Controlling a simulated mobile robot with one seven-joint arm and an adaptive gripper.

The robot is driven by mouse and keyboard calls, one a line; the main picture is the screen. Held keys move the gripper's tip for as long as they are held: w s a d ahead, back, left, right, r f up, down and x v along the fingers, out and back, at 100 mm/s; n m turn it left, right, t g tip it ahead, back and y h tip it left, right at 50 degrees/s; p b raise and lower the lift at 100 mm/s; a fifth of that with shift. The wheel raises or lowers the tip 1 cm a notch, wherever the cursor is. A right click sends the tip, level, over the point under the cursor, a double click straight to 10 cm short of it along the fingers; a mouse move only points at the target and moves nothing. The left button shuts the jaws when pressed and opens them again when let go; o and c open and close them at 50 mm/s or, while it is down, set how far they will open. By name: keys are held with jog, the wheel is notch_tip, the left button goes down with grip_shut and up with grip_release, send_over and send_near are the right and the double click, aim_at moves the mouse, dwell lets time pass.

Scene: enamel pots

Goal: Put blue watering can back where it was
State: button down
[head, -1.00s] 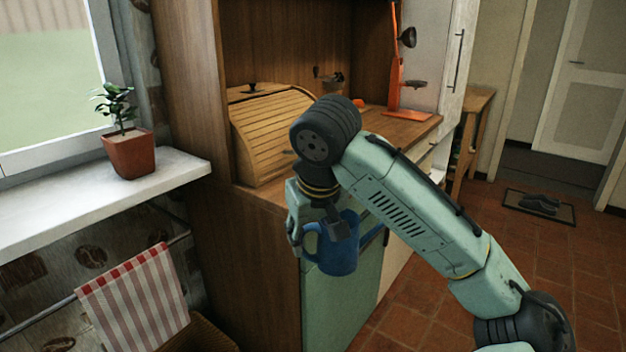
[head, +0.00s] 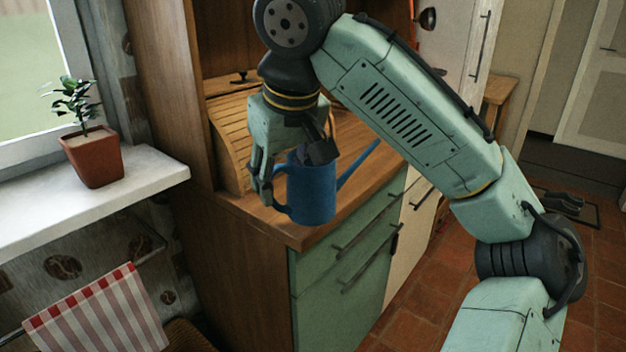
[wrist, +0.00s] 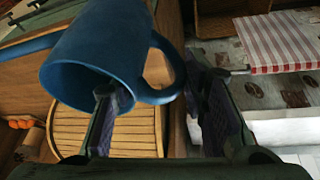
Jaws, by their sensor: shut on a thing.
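The blue watering can (head: 312,192) is upright in the head view, at the front left corner of the wooden counter (head: 362,192). Its spout points up to the right and its handle is on the left. My gripper (head: 289,170) is shut on the can at its handle side. In the wrist view the can (wrist: 110,45) shows its open mouth, with one finger of my gripper (wrist: 160,105) at the mouth and the other beyond the handle. I cannot tell whether the can's bottom touches the counter.
A wooden roll-top bread box (head: 228,140) stands behind on the counter. A potted plant (head: 95,158) is on the white windowsill (head: 120,190) at left. A striped towel (head: 100,315) hangs below it. Bare counter lies right of the can.

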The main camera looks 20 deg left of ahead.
jog(key=shift+w+a+f+p, duration=0.75)
jog(key=shift+w+a, duration=0.25)
jog(key=shift+w, duration=1.5)
jog(key=shift+w+a+f+p, duration=0.6)
jog(key=shift+w+a+f, duration=0.35)
jog(key=shift+w, duration=1.55)
jog(key=shift+w+a+f+p, duration=0.7)
jog(key=shift+w+a, duration=0.4)
jog(key=shift+w, duration=1.4)
jog(key=c, duration=1)
grip_release()
jog(key=shift+f, duration=0.15)
jog(key=shift+o, duration=0.2)
jog(key=v, duration=1.2)
jog(key=shift+b, duration=0.4)
jog(key=shift+s, duration=0.1)
